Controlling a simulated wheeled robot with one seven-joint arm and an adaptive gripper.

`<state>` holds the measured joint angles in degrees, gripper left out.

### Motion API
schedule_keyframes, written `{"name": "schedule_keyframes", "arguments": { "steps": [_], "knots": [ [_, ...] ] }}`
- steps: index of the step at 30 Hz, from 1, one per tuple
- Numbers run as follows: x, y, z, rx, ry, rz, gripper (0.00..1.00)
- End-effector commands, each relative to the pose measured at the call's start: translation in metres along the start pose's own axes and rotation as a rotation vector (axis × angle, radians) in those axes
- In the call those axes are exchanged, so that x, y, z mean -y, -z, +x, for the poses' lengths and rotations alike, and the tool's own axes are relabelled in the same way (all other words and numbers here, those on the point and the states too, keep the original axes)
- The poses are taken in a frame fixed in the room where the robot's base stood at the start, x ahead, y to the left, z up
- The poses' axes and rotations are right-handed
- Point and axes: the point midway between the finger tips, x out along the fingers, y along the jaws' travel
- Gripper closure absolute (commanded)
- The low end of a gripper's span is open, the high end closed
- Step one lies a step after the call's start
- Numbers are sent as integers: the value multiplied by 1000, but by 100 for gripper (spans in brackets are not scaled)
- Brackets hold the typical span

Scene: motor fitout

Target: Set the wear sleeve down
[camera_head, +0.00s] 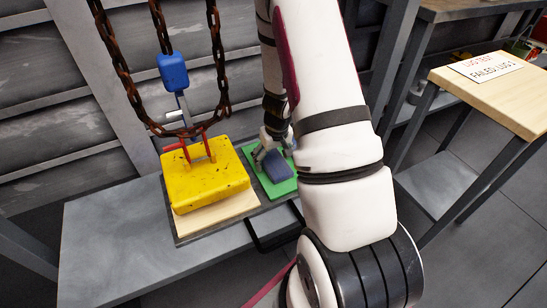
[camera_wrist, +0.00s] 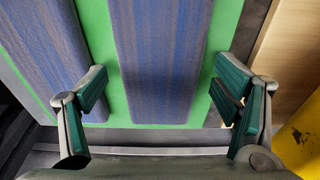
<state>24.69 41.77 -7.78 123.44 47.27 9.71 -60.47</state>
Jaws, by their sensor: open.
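A blue-purple textured wear sleeve (camera_wrist: 157,60) lies on a green mat (camera_wrist: 228,25) between the fingers of my gripper (camera_wrist: 162,90). The fingers are open, with a gap to the sleeve visible on each side. A second, similar blue sleeve (camera_wrist: 40,45) lies to its left on the same mat. In the head view my gripper (camera_head: 269,152) is low over the green mat (camera_head: 286,187), partly hidden by my arm, and one blue sleeve (camera_head: 277,165) shows beside it.
A yellow block (camera_head: 208,180) with red hooks sits on a wooden board (camera_head: 215,217) left of the mat. Rusty chains (camera_head: 219,70) hang over it. The grey bench (camera_head: 105,240) is bare at left. A wooden table (camera_head: 500,92) with a sign stands at right.

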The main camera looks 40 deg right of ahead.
Motion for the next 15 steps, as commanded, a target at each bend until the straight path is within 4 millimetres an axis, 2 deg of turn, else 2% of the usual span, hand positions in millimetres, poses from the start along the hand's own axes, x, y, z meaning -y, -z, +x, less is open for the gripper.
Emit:
{"name": "schedule_keyframes", "arguments": {
  "steps": [7, 15],
  "knots": [
    [0, 1, -6, -1, 0, 1, 18],
    [0, 2, -60, -3, -1, -2, 18]
  ]
}}
